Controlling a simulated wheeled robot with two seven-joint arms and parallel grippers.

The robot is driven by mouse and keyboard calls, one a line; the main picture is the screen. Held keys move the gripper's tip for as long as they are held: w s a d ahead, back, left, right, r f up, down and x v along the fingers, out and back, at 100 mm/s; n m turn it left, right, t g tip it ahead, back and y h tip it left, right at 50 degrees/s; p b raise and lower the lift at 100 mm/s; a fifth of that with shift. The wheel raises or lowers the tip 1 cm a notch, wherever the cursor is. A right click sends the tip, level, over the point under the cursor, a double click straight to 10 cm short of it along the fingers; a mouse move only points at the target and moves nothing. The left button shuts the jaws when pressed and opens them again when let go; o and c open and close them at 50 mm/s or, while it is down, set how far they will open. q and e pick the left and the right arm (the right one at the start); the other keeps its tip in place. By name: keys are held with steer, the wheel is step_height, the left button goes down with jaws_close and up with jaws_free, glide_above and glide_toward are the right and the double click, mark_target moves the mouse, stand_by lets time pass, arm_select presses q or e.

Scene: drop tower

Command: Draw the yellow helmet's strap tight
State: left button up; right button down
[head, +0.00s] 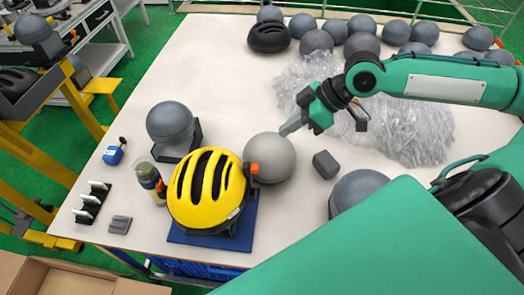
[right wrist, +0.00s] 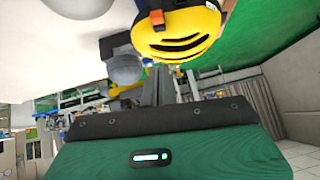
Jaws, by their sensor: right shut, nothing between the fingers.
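The yellow helmet (head: 206,190) with black vents sits on a blue base (head: 215,238) at the table's front. A small orange tab (head: 254,169) shows at its right side; I cannot tell whether it is part of the strap. The helmet also shows at the top of the right wrist view (right wrist: 190,32), with the orange tab (right wrist: 157,17). My right gripper (head: 287,129) is shut and empty, above and behind the helmet's right side, over a grey ball (head: 270,160). I cannot tell if it touches the ball. My left gripper is not in view.
A dark block (head: 326,164) lies right of the ball. Crumpled clear plastic (head: 415,130) and several grey balls fill the back.

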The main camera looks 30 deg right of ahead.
steer(key=shift+a+f, duration=0.7)
steer(key=shift+f, duration=0.1)
steer(key=p, duration=0.2)
glide_above(254, 168)
steer(key=d, duration=0.2)
step_height(254, 168, down, 5)
step_height(254, 168, down, 5)
steer(key=shift+s+r+p, duration=0.1)
steer(key=shift+p, duration=0.6)
steer(key=f, duration=0.2)
steer(key=f+b, duration=0.1)
steer(key=f, duration=0.1)
steer(key=shift+s, duration=0.25)
steer(key=shift+r, duration=0.1)
